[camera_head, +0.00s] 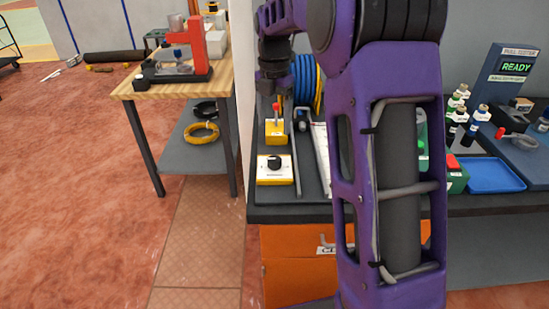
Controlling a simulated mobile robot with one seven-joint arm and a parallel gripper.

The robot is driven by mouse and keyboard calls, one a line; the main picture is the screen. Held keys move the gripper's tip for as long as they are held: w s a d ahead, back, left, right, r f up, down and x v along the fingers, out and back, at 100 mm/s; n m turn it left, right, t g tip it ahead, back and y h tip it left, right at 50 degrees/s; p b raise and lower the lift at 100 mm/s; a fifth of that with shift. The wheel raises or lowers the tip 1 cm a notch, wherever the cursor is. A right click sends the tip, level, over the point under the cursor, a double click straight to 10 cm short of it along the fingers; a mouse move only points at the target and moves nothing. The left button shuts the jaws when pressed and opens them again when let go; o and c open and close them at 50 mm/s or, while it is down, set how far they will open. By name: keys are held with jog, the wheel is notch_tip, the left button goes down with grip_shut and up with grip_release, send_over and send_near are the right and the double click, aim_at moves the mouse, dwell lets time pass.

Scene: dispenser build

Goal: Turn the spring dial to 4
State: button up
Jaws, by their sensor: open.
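A pale yellow-edged box with a black round knob (274,163) lies near the left front corner of the dark bench. It is the only dial-like thing I make out, and I cannot read its marks or the knob's setting. My gripper (278,101) hangs at the end of my purple arm, above and behind the knob in the picture, apart from it. It is open and looks empty; its fingertips are small and dark and partly merge with the things behind.
A yellow box with a red lever (276,130) stands just behind the knob box. A thin grey bar (296,165) lies to its right. My arm hides the bench middle. A blue tray (489,175) and several bottles stand at right. A wooden table (190,88) with a red press is at left.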

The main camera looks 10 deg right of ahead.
aim_at(274, 159)
notch_tip(274, 159, down, 12)
jog(key=shift+r+b, duration=0.25)
jog(key=shift+b, duration=0.6)
grip_shut()
